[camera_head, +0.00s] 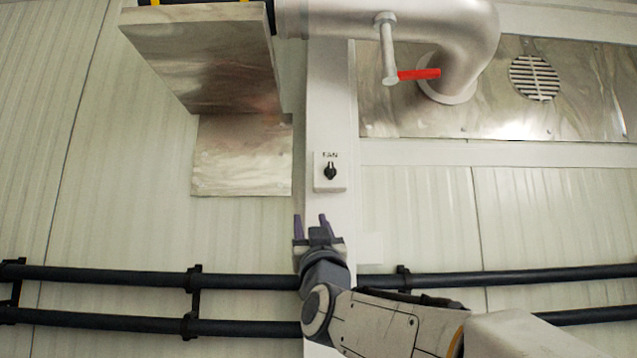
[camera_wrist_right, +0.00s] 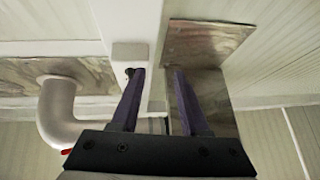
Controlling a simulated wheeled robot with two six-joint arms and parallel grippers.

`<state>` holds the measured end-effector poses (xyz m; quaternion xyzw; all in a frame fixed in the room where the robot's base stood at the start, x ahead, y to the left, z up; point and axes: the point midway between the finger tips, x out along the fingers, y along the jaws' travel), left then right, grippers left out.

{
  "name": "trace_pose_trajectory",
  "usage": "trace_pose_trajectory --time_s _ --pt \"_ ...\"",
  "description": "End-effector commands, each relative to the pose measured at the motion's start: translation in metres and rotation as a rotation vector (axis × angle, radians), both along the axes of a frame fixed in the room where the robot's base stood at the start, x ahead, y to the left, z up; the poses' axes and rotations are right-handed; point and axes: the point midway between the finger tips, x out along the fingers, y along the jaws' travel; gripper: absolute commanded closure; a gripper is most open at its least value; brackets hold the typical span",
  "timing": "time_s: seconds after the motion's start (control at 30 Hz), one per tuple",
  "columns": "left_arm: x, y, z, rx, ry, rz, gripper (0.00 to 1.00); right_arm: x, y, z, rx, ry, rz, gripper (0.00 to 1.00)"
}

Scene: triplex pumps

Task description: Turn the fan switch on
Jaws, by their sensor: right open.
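The fan switch (camera_head: 330,172) is a black knob on a small white box labelled FAN, mounted on a white vertical post. My right gripper (camera_head: 311,220) is just below the box in the head view, with its two purple fingers pointing up and apart, empty. In the right wrist view the open fingers (camera_wrist_right: 158,85) show with a gap between them. The white switch box (camera_wrist_right: 130,55) is by the left finger there, and the dark knob (camera_wrist_right: 129,72) is partly hidden behind that fingertip. My left gripper is not in view.
A metal box (camera_head: 205,60) juts out at upper left, with a metal plate (camera_head: 242,160) below it. A silver pipe (camera_head: 465,40) with a red handle (camera_head: 419,74) is at upper right. Black horizontal pipes (camera_head: 110,275) run along the wall behind my right arm.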

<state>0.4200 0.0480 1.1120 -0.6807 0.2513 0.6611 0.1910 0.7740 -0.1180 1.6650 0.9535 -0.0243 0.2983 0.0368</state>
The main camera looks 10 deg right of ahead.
Motion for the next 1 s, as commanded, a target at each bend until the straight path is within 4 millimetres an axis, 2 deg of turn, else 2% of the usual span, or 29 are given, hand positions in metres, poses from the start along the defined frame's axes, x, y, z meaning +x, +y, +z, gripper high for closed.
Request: trace_pose_trajectory --time_s 0.03,0.1,0.27,0.7,1.0 --pt "0.0 0.0 -0.002 0.0 0.0 0.0 0.5 -0.006 -0.016 0.017 0.012 -0.069 -0.049 0.55" --pt "0.0 0.0 -0.003 0.0 0.0 0.0 0.5 -0.014 -0.029 0.034 0.023 -0.135 -0.095 0.55" --pt "0.0 0.0 0.005 0.0 0.0 0.0 0.5 -0.016 -0.042 0.055 0.032 -0.187 -0.132 0.55" --pt "0.0 0.0 0.062 0.0 0.0 0.003 0.5 0.037 -0.051 0.11 0.031 -0.184 -0.128 0.55" --pt "0.0 0.0 0.074 0.0 0.0 0.003 0.5 0.052 -0.054 0.12 0.031 -0.183 -0.127 0.55"
